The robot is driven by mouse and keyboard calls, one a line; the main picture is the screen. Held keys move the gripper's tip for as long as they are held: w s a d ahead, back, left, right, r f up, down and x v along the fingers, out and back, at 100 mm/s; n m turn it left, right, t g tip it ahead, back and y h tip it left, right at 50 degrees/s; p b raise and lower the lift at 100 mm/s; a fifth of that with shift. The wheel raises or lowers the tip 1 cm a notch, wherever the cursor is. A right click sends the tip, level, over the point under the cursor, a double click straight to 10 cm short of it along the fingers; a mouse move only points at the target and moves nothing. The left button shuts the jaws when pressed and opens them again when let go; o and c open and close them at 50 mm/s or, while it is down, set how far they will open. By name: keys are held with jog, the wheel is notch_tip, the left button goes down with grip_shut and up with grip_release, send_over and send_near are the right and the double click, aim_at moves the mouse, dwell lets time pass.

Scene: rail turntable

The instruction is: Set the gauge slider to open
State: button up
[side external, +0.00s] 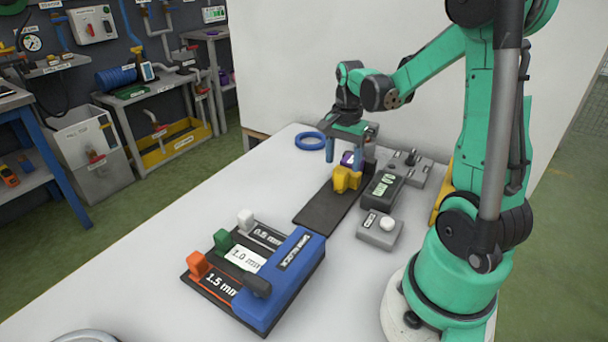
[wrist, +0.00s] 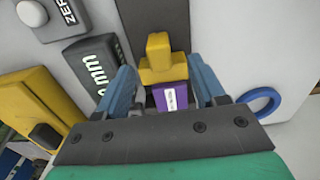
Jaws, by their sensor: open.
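A yellow slider block (side external: 346,179) with a raised tab sits on a dark flat rail (side external: 322,211). It also shows in the wrist view (wrist: 163,67). A purple block (side external: 347,158) with a white label stands right behind it, and also shows in the wrist view (wrist: 171,97). My gripper (side external: 343,163) is open, pointing down over the rail's far end. In the wrist view its blue fingers (wrist: 163,83) stand on either side of the yellow and purple blocks, with gaps visible. Whether a finger touches either block I cannot tell.
A dark display box (side external: 382,188) reading in mm and a grey box with a white button (side external: 380,231) stand right of the rail. A blue block (side external: 294,275) with labelled 0.5, 1.0 and 1.5 mm strips is in front. A blue ring (side external: 310,141) lies behind left.

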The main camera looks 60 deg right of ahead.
aim_at(342, 171)
jog(key=shift+f, duration=2.75)
grip_shut()
